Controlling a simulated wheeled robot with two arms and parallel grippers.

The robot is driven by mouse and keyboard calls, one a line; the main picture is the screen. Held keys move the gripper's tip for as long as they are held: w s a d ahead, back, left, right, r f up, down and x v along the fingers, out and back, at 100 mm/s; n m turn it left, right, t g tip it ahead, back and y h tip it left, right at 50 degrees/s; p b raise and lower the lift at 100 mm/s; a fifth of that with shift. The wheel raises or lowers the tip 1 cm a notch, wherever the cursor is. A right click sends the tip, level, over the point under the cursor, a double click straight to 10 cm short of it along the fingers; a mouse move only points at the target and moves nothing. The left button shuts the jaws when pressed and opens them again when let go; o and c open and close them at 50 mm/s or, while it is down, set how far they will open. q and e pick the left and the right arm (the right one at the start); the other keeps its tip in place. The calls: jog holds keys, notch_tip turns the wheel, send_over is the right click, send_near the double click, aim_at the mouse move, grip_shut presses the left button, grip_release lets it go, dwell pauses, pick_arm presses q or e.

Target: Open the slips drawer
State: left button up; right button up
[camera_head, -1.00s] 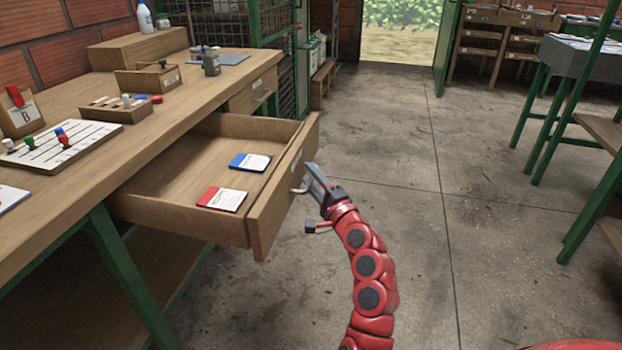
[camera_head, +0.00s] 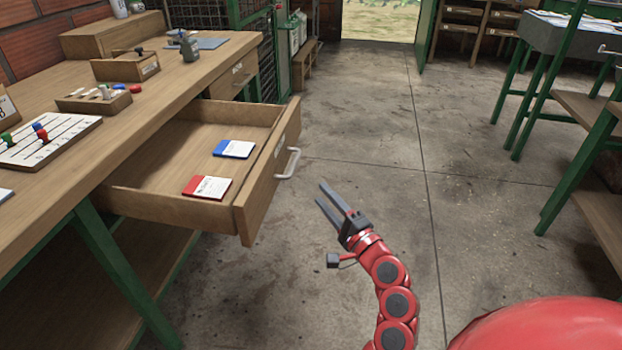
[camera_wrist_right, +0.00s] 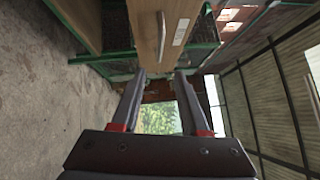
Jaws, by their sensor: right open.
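The wooden drawer (camera_head: 262,190) stands pulled out from under the workbench. Its front carries a pale metal handle (camera_head: 290,163). A red-and-white slip pad (camera_head: 207,187) and a blue-and-white slip pad (camera_head: 234,149) lie inside on its floor. My right gripper (camera_head: 330,200) is open and empty, to the right of the handle and apart from it. In the right wrist view the two fingers (camera_wrist_right: 162,95) are spread, with the drawer front (camera_wrist_right: 150,35) and its handle (camera_wrist_right: 161,35) beyond them. My left gripper is not in view.
The workbench (camera_head: 150,118) holds a peg board (camera_head: 45,142), a small tray (camera_head: 95,100) and boxes. A second, closed drawer (camera_head: 232,82) sits farther along the bench. Open concrete floor (camera_head: 370,130) lies to the right, with green-legged tables (camera_head: 570,40) beyond.

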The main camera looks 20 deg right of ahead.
jog(key=s, duration=0.3)
jog(key=shift+s+d+f, duration=0.25)
jog(key=shift+s, duration=0.05)
